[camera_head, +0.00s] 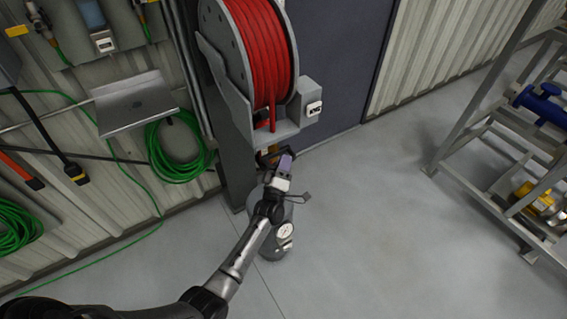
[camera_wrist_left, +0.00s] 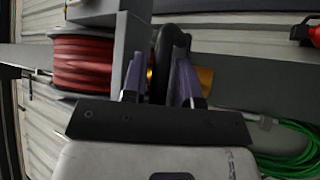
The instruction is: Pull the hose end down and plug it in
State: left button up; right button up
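The red hose (camera_head: 271,122) is wound on a grey reel (camera_head: 222,50) and a short red length hangs from its underside. Below it, a dark and brass-coloured end piece (camera_head: 268,152) shows, partly hidden by my left gripper (camera_head: 285,163). In the left wrist view, my left gripper (camera_wrist_left: 160,85) has its two purple fingers apart. A black curved piece (camera_wrist_left: 174,45) with a brass-coloured part (camera_wrist_left: 150,78) shows between or just beyond them; I cannot tell whether they touch it. A grey cylinder with a round dial (camera_head: 284,231) stands below the gripper. My right gripper is not in view.
A grey post (camera_head: 232,160) carries the reel, with a small grey box (camera_head: 312,98) beside it. A small shelf (camera_head: 135,105) and green hoses (camera_head: 180,150) hang on the left wall. A metal rack (camera_head: 470,135) stands right. The floor between is clear.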

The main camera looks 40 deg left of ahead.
pick_arm(q)
grip_shut()
jog(key=shift+f, duration=0.1)
dwell(0.3)
notch_tip(320, 180, down, 30)
jog(key=b, duration=2.4)
jog(key=shift+r+b, duration=0.2)
jog(key=shift+b, duration=0.2)
grip_release()
jog(key=shift+r, duration=0.1)
